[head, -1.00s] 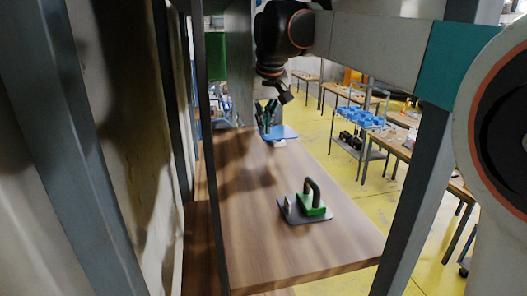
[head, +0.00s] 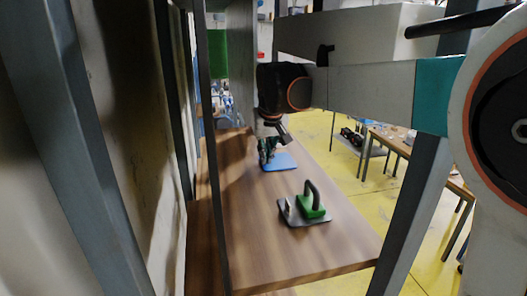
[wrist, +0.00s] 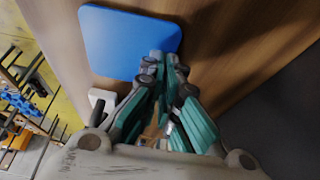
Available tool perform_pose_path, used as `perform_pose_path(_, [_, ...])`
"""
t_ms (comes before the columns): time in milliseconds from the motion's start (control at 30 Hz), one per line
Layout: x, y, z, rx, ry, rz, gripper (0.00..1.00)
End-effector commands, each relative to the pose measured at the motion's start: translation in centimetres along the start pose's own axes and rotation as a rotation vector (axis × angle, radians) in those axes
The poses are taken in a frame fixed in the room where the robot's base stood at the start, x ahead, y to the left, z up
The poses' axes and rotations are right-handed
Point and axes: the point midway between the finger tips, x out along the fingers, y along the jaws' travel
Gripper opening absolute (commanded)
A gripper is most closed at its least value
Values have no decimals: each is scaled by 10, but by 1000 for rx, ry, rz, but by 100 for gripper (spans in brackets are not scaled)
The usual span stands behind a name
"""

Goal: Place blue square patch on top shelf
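The blue square patch (head: 282,163) is flat, with rounded corners, and is at or just above the wooden top shelf (head: 285,250). Any gap beneath it cannot be told. In the wrist view the patch (wrist: 128,42) fills the upper left. My gripper (head: 270,152) is at its left edge in the head view. In the wrist view my gripper's teal-padded fingers (wrist: 165,62) come close together over the patch's lower right corner, and they appear shut on it. The exact contact is hidden behind the fingertips.
A dark plate with a green, black-handled tool (head: 312,206) lies nearer on the shelf. A small white piece (wrist: 102,98) shows beside the patch. Grey uprights (head: 405,220) frame the shelf, with a wall close on the left. Bare shelf lies in front of the tool.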

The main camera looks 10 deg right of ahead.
Motion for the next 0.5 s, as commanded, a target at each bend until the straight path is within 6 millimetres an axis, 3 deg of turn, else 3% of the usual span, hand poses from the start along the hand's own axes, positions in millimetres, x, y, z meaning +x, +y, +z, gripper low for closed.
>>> perform_pose_path(100, [3, 0, 1, 0, 0, 0, 0])
perform_pose_path(233, [2, 0, 1, 0, 0, 0, 25])
perform_pose_path(500, [2, 0, 1, 0, 0, 0, 25])
